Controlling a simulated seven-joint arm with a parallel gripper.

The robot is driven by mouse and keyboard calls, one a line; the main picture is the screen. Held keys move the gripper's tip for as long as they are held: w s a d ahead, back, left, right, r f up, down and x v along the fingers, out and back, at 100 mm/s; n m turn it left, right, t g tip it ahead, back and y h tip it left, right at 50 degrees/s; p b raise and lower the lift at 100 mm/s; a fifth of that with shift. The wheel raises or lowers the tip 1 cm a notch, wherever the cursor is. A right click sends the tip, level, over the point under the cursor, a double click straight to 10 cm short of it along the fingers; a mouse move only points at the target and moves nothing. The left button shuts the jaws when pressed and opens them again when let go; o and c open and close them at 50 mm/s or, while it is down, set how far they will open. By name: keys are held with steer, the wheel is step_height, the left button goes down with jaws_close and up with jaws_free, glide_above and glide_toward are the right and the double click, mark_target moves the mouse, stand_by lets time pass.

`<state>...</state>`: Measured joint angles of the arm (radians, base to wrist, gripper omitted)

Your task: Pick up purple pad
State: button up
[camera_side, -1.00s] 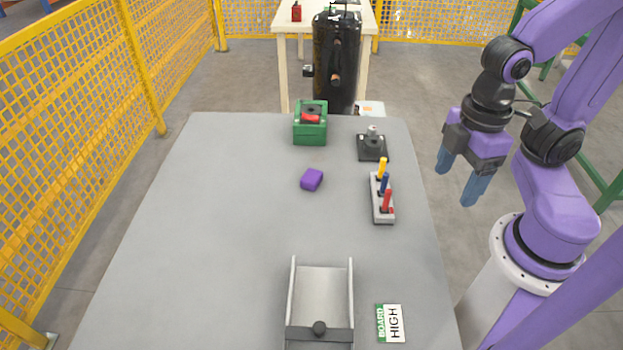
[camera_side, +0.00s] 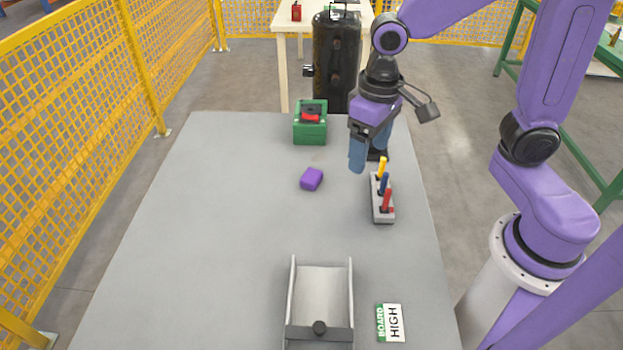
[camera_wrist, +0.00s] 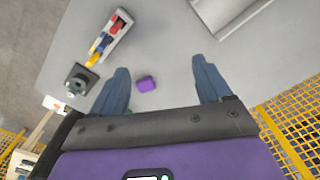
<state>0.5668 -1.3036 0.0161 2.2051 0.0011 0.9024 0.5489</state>
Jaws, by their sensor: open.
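The purple pad (camera_side: 312,179) is a small block lying on the grey table, left of the rack of coloured handles in the side view. In the wrist view the pad (camera_wrist: 147,84) shows between my two fingers, nearer the left one. My gripper (camera_side: 370,158) has blue fingers and is above the table, to the right of the pad and apart from it. In the wrist view my gripper (camera_wrist: 164,88) is open with nothing between its fingertips. In the side view my gripper partly hides the black device behind it.
A grey rack (camera_side: 383,215) with yellow, blue and red handles stands right of the pad. A green box (camera_side: 310,133) with a red part stands behind it. A metal tray (camera_side: 320,283) and a BOARD HIGH card (camera_side: 390,323) lie at the front. The table's left side is clear.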

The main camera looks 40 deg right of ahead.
steer(key=w+f+m, duration=0.2)
steer(key=w+m, duration=0.6)
steer(key=w, duration=0.4)
steer(key=m, duration=0.8)
glide_above(311, 175)
step_height(311, 175, down, 16)
steer(key=shift+a+r, duration=0.1)
steer(key=shift+r, duration=0.05)
steer(key=shift+f, duration=2.6)
steer(key=c, duration=1.2)
steer(key=shift+r, duration=0.15)
